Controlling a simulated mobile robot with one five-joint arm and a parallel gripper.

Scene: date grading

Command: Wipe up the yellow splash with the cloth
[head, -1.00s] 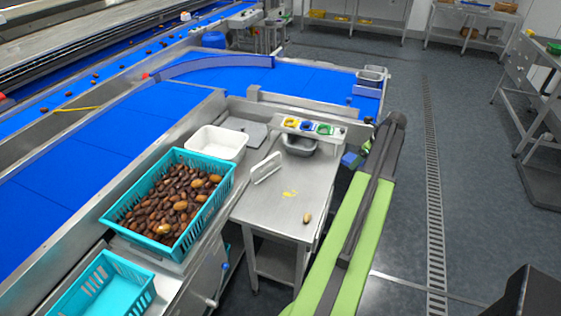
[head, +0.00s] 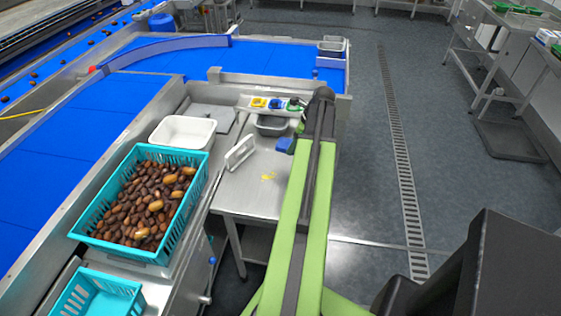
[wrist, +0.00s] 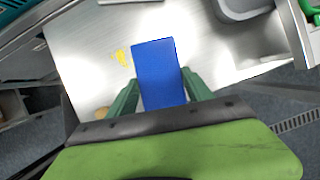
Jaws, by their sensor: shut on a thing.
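The blue cloth (wrist: 159,72) is between the two green fingers of my gripper (wrist: 160,95) in the wrist view, and the gripper is shut on it. In the head view the cloth (head: 285,145) shows just left of my arm, whose links hide the fingers. The yellow splash (head: 268,177) lies on the steel table (head: 240,192), nearer the robot than the cloth. In the wrist view the splash (wrist: 121,58) is just left of the cloth, apart from it. I cannot tell whether the cloth touches the table.
A white upright stand (head: 240,152) is left of the splash. A grey tub (head: 272,126) and a holder with coloured cups (head: 268,104) stand at the table's back. A teal crate of dates (head: 150,252) and a white tray (head: 183,132) are at the left. A brownish thing (wrist: 101,113) lies near the left finger.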

